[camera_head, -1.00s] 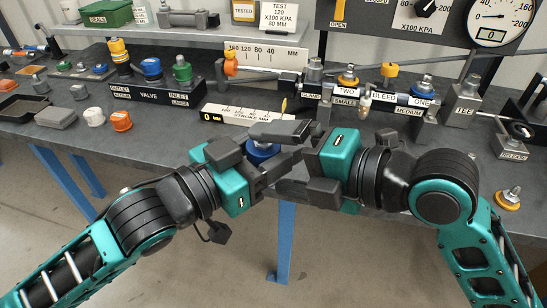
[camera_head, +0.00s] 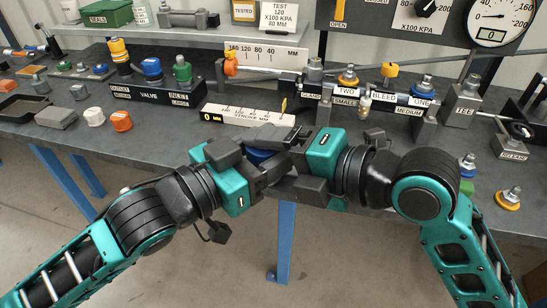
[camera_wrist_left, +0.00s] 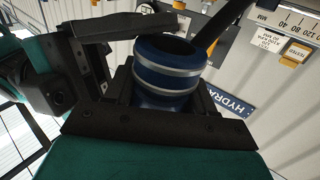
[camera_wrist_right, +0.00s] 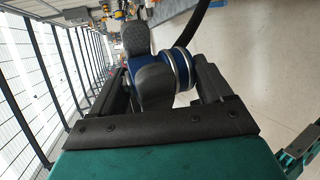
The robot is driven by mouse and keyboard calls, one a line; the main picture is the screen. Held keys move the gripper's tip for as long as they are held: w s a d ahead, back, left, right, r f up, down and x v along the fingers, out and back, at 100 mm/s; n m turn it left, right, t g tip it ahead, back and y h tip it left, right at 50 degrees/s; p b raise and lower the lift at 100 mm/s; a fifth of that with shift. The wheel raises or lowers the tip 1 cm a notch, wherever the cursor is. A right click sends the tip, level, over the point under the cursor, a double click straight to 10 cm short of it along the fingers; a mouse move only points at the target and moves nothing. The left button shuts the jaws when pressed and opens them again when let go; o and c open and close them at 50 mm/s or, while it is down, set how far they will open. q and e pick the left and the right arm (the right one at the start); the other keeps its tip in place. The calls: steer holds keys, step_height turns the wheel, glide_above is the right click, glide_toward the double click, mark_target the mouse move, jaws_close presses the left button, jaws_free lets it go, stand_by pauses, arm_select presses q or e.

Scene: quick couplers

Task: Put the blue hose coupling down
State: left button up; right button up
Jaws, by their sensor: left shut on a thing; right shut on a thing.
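The blue hose coupling (camera_head: 261,155) is between my two grippers, in front of the bench edge, and is mostly hidden by fingers in the head view. In the left wrist view it is a dark blue cylinder (camera_wrist_left: 168,72) with silver rings and an open end, between the fingers of my left gripper (camera_head: 258,165). In the right wrist view its blue body and rings (camera_wrist_right: 182,68) show between the fingers of my right gripper (camera_head: 283,158). Both grippers are shut on it, from opposite sides. A black hose shows behind it in both wrist views.
The grey bench (camera_head: 190,140) carries a stroke scale (camera_head: 245,115), a valve block (camera_head: 150,93) and a labelled rack (camera_head: 370,97). Loose couplings, one with an orange base (camera_head: 508,198), stand at the right. Caps (camera_head: 121,121) lie at the left. The bench front near the grippers is clear.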

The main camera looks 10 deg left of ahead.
steer(key=shift+r, duration=0.1)
steer(key=shift+c, duration=0.8)
arm_select(q)
steer(key=o, duration=1.5)
steer(key=shift+c, duration=0.2)
